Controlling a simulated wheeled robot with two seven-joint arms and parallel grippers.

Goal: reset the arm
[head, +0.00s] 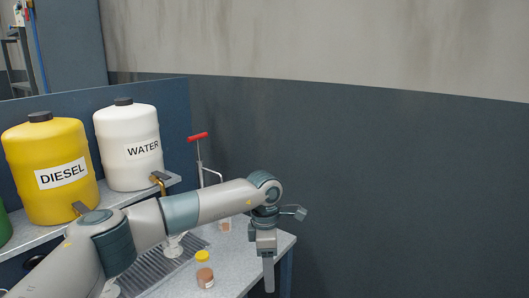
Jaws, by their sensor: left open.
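My left arm (180,212) comes in from the lower left and reaches right across the front of the workbench. My left gripper (268,274) hangs down at the arm's end, near the right end of the bench. Its fingers point downward and it is open, with nothing seen between them. From this side the fingers overlap, so the gap is hard to see. My right gripper is not in the view.
A yellow DIESEL container (50,150) and a white WATER container (127,150) stand on a shelf (172,181). A red-handled pump (198,150) stands behind the arm. A yellow-capped jar (204,272) stands on the workbench (232,275). Right of the bench is clear up to the wall.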

